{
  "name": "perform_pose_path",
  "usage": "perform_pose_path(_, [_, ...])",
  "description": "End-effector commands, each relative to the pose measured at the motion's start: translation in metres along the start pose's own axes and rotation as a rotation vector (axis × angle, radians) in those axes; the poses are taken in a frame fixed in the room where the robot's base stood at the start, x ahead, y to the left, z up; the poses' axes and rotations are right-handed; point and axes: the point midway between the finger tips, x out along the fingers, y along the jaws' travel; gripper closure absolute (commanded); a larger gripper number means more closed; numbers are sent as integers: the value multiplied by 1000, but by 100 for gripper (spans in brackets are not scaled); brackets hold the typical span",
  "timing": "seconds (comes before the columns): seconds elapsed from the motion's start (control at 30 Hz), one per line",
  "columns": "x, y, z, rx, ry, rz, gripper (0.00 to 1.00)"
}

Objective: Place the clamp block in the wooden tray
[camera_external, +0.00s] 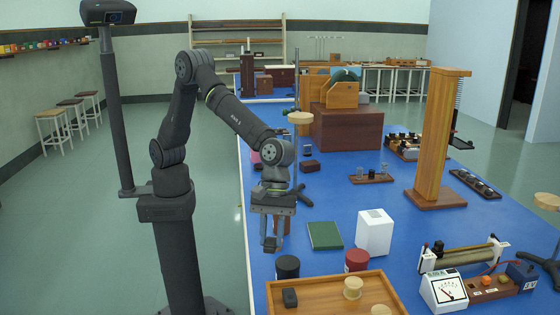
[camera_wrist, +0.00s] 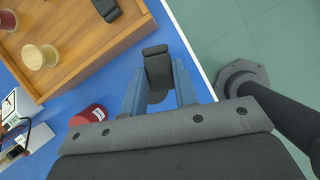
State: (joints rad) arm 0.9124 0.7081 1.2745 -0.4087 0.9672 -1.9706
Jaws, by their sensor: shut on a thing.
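My gripper (camera_external: 273,232) points down over the blue bench, behind the wooden tray (camera_external: 330,276) and above and left of the black pot. In the wrist view its blue fingers are closed on a dark grey block (camera_wrist: 157,68), which I take to be the clamp block. The block is held off the bench, outside the tray; in the external view it is small and partly hidden by the fingers. The tray (camera_wrist: 128,40) shows at upper left in the wrist view. A similar black block (camera_external: 290,297) lies inside it at the left.
Wooden spools (camera_external: 352,288) stand in the tray. A black pot (camera_external: 287,267) and a red pot (camera_external: 357,260) stand behind it. A white box (camera_external: 374,234) and green book (camera_external: 325,235) are to the right. The bench's left edge is close to the gripper.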

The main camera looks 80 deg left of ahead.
Motion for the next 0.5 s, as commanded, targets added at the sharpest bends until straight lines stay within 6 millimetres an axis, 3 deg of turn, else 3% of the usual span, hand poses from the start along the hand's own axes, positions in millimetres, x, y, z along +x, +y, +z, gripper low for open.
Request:
perform_pose_path(0.03, [2,3,20,15,-1,-4,98])
perform_pose_path(0.2, [5,9,78,47,2,-16,98])
perform_pose_path(0.4, [7,7,126,70,7,-23,98])
perform_pose_path(0.5, [7,6,138,74,10,-24,98])
